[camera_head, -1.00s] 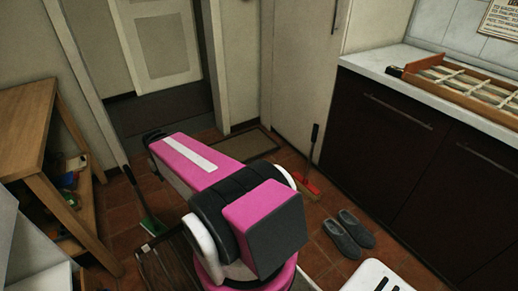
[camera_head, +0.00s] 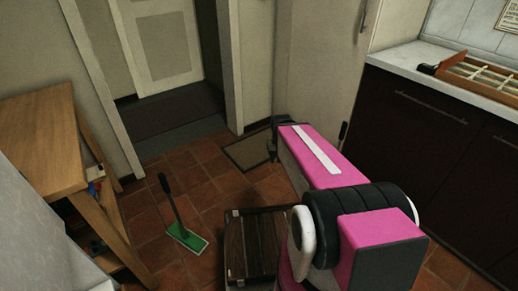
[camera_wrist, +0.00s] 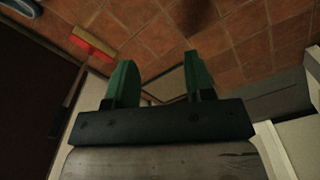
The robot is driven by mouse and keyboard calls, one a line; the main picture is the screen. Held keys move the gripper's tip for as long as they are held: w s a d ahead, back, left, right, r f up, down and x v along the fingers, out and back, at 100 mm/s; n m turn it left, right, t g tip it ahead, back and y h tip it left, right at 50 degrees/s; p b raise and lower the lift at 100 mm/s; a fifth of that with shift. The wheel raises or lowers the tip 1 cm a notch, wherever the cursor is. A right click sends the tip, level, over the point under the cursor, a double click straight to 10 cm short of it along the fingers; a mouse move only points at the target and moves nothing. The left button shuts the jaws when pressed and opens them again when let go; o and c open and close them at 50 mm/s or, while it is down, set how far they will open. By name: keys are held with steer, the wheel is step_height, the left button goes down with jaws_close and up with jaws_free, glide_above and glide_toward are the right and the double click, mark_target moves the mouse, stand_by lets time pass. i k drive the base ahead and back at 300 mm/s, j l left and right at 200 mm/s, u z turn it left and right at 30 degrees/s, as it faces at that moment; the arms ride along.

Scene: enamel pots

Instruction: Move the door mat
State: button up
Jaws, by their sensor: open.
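The door mat (camera_head: 245,150) is a flat tan mat with a dark border, lying on the tiled floor by the doorway and the tall pale cupboard. My arm covers part of its right side in the head view. In the wrist view the mat (camera_wrist: 165,84) shows in part between and beyond the green fingers. My gripper (camera_wrist: 160,76) is open, its two fingers apart with nothing held between them. In the head view only a dark part of my gripper (camera_head: 273,148) shows, near the mat's right edge. I cannot tell whether it touches the mat.
A wooden bench (camera_head: 45,140) is at the left. A red broom (camera_wrist: 92,42) and a grey slipper (camera_wrist: 20,8) show in the wrist view. Tiles left of the mat are clear.

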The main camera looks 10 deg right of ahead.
mark_target(250, 152)
steer(key=i+l+u, duration=0.1)
steer(key=l, duration=0.25)
steer(key=i+l+u, duration=0.15)
steer(key=i+l, duration=0.15)
steer(key=i+l+u, duration=0.1)
steer(key=l, duration=0.3)
